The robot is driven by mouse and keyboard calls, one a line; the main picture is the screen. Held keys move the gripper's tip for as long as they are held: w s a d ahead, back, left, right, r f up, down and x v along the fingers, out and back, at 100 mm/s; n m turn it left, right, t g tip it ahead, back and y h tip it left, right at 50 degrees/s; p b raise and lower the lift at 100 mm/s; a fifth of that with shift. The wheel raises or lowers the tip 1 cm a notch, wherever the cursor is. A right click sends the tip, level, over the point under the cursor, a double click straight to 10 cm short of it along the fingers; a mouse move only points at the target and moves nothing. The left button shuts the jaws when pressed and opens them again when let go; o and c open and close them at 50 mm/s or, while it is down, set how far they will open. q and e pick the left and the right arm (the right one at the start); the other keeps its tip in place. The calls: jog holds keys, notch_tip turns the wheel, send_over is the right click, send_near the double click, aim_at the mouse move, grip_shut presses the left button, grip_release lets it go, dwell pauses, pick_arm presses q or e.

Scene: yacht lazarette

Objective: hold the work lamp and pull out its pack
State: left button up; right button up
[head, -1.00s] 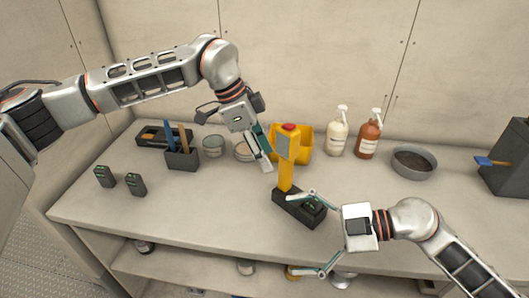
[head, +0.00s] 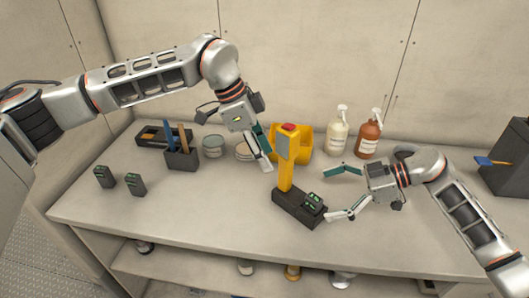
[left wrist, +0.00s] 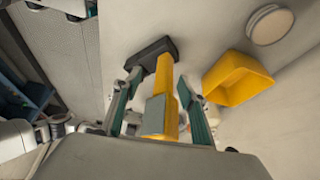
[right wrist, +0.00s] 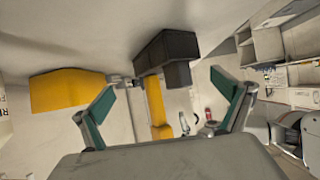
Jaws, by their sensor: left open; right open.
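The work lamp (head: 286,173) stands upright on the bench, with a yellow body, a red top and a black foot. Its dark pack (head: 313,204), with green marks, sits at the foot's right end. My left gripper (head: 265,150) is open around the upper lamp body; in the left wrist view the yellow body (left wrist: 166,82) stands between its spread fingers, and contact cannot be told. My right gripper (head: 338,193) is open and empty, just right of the pack. In the right wrist view the dark pack (right wrist: 178,74) shows ahead between its fingers.
Tins (head: 213,146), a tool holder (head: 182,160) and two dark packs (head: 135,184) are on the left. The front left bench is clear.

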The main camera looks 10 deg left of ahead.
aim_at(303, 198)
jog(key=shift+x, duration=3.8)
jog(key=c, duration=2.1)
jog(key=o, duration=1.1)
jog(key=shift+c, duration=0.2)
jog(key=shift+d+r, duration=0.1)
jog(key=shift+r, duration=0.05)
jog(key=shift+d+r, duration=0.25)
jog(key=shift+d, duration=0.3)
jog(key=shift+a+f, duration=0.1)
jog(key=shift+a, duration=0.15)
jog(key=shift+a+f, duration=0.15)
jog(key=shift+a, duration=0.15)
